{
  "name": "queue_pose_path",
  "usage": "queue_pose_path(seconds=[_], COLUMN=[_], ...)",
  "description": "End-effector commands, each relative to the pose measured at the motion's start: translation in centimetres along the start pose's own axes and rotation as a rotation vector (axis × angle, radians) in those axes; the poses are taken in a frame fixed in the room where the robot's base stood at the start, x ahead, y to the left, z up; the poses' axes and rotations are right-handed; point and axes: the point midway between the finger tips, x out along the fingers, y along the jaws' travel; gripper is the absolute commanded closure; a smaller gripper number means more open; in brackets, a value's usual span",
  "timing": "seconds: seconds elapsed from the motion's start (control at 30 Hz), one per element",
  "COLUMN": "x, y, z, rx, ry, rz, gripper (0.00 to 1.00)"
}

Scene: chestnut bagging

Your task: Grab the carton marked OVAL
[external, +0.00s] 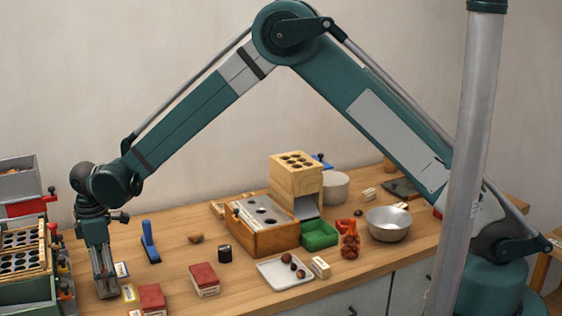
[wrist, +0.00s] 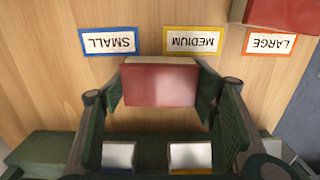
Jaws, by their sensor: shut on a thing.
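My gripper (wrist: 160,98) is shut on a carton (wrist: 158,85) with a red top and a pale side edge. The carton sits between the two green finger pads, low over the wooden bench. I cannot read any word on it, so OVAL is not confirmed. In the external view my gripper (external: 106,288) points down at the bench's left part, and its carton is hidden or too small to make out. A second red-topped carton (external: 151,298) stands just right of the gripper, its corner also showing in the wrist view (wrist: 275,12). A third red-topped carton (external: 204,279) stands further right.
Labels SMALL (wrist: 108,41), MEDIUM (wrist: 191,40) and LARGE (wrist: 269,41) lie on the bench beside the held carton. A rack with holes (external: 24,240) stands close at left. A blue-handled tool (external: 150,242) and black cylinder (external: 225,254) stand behind. A white tray (external: 272,276) lies to the right.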

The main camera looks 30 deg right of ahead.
Motion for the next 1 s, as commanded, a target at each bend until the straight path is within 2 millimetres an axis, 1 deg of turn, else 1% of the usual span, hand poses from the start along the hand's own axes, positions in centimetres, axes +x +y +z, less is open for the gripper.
queue_pose_path(seconds=[0.17, 0.27, 0.7, 0.83, 1.0], x=[-0.8, -1.8, -8.1, -9.3, -10.0], y=[0.0, 0.0, 0.0, 0.0, 0.0], z=[0.0, 0.0, 0.0, 0.0, 0.0], rx=[0.000, 0.000, 0.000, 0.000, 0.000], ry=[0.000, 0.000, 0.000, 0.000, 0.000], rz=[0.000, 0.000, 0.000, 0.000, 0.000], gripper=[0.58, 0.58, 0.58, 0.58, 0.58])
